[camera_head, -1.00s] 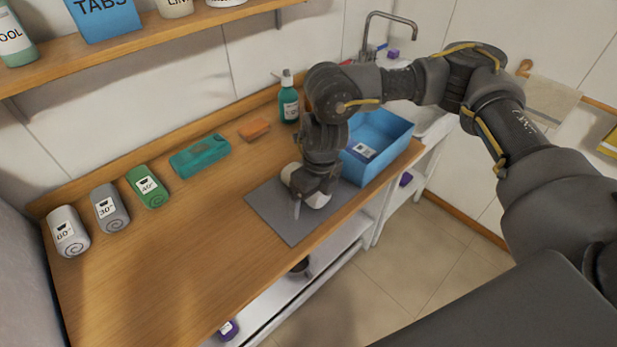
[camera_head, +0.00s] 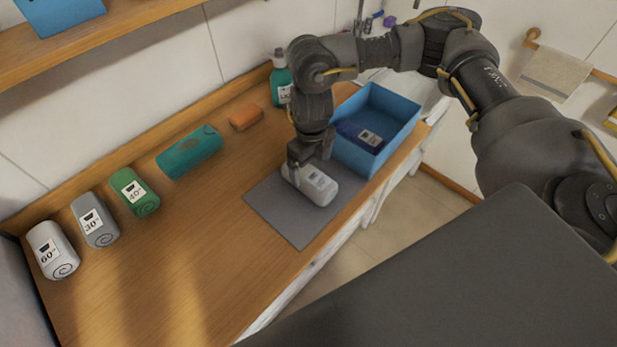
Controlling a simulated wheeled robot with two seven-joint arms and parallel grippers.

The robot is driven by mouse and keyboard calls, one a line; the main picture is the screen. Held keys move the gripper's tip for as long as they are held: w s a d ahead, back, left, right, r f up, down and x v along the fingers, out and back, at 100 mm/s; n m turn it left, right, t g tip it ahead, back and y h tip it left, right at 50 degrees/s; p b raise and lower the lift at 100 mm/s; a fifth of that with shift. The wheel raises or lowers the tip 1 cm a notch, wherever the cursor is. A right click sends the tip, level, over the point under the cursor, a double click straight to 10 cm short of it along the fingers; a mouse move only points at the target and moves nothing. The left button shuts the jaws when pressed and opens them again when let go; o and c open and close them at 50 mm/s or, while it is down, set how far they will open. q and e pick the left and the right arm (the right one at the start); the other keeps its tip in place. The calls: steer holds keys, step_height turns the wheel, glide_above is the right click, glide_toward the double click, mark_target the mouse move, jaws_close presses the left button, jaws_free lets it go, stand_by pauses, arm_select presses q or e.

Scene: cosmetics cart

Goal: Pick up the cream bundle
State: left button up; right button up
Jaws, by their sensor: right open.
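A pale, off-white bundle (camera_head: 318,186) with a label lies on the grey mat (camera_head: 272,212). My right gripper (camera_head: 298,168) is open and points down at the left, far end of this bundle. Its fingers partly overlap the bundle in the picture, and I cannot tell if they touch it. A second pale cream rolled bundle (camera_head: 53,250), labelled 60°, lies at the far left of the wooden counter. Beside it are a grey roll (camera_head: 94,220) labelled 30° and a green roll (camera_head: 134,193) labelled 40°. My left gripper is not in view.
A blue bin (camera_head: 378,125) with a dark blue labelled item inside stands right behind the mat. A green bottle (camera_head: 281,80), an orange block (camera_head: 246,117) and a teal pack (camera_head: 189,152) line the back of the counter (camera_head: 190,240). The counter's front left is clear.

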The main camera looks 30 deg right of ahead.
mark_target(309, 173)
steer(key=shift+w+f, duration=0.1)
steer(key=shift+f, duration=0.35)
steer(key=shift+a+f, duration=0.2)
steer(key=shift+f, duration=0.05)
step_height(309, 173, down, 4)
steer(key=shift+f+p, duration=0.1)
steer(key=shift+p, duration=0.65)
steer(key=shift+f, duration=0.35)
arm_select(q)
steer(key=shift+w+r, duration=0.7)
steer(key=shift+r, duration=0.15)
arm_select(e)
steer(key=c, duration=1.3)
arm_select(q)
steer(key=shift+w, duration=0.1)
